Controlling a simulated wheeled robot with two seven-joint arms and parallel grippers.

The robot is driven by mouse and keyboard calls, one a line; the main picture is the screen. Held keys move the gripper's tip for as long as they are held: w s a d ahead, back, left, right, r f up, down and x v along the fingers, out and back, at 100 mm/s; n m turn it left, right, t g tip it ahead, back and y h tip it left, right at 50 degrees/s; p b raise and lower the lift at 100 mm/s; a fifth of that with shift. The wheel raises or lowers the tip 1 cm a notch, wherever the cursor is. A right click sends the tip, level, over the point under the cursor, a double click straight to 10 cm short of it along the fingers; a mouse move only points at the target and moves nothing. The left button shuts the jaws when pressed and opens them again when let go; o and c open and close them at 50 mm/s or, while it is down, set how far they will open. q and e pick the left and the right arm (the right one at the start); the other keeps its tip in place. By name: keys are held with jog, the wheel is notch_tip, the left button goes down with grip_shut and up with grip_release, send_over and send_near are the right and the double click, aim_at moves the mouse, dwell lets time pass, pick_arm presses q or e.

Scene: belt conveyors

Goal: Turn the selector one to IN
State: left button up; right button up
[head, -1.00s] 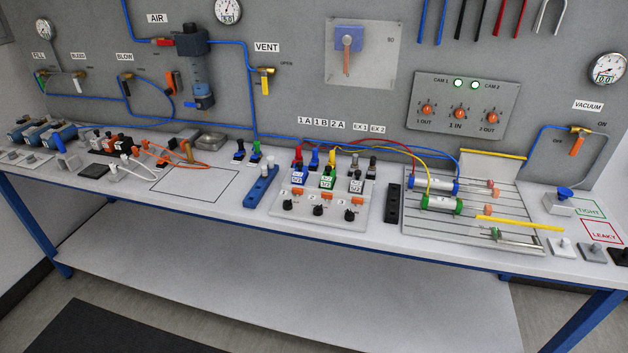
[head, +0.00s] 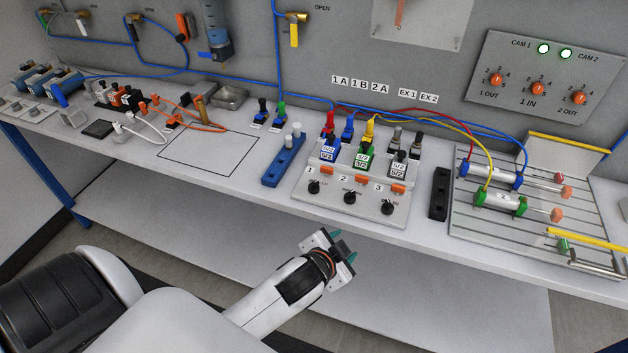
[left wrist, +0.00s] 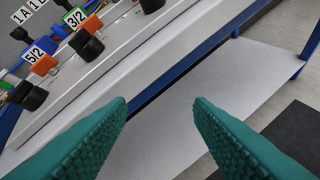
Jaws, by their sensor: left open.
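Selector one (head: 314,187) is a small black knob at the left of a row on the sloped valve panel (head: 340,208), under the number 1. In the left wrist view, a black knob (left wrist: 30,96) below the 5/2 label appears to be selector one. Its pointer setting is too small to read. My left gripper (head: 344,246) has teal fingers. It is open and empty, in front of the bench edge, right of and nearer than selector one, and touches nothing. My right gripper is not in view.
Knobs two (head: 349,197) and three (head: 387,207) sit right of selector one. Orange pieces and valves with coloured hoses stand behind. A blue block (head: 283,160) is at left, a black block (head: 439,194) at right. A lower shelf (head: 460,290) lies beneath the bench.

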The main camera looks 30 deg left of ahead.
pick_arm(q)
jog(key=w+d+r+m+t+h, duration=0.3)
jog(key=w+r+m+t, duration=0.1)
jog(key=r, duration=0.4)
jog(key=w+d+r+m+t+h, duration=0.25)
jog(key=w+r+m, duration=0.2)
jog(key=r, duration=0.35)
jog(key=d+r+m+g+h, duration=0.7)
jog(key=d+m+g+h, duration=0.5)
jog(key=m, duration=0.9)
jog(key=m+g+y, duration=0.6)
jog(key=m+y, duration=0.5)
jog(key=y, duration=0.6)
send_near(314, 183)
notch_tip(314, 183, down, 9)
jog(key=shift+f+p, duration=0.1)
jog(key=shift+p, duration=0.85)
jog(key=shift+s, duration=0.1)
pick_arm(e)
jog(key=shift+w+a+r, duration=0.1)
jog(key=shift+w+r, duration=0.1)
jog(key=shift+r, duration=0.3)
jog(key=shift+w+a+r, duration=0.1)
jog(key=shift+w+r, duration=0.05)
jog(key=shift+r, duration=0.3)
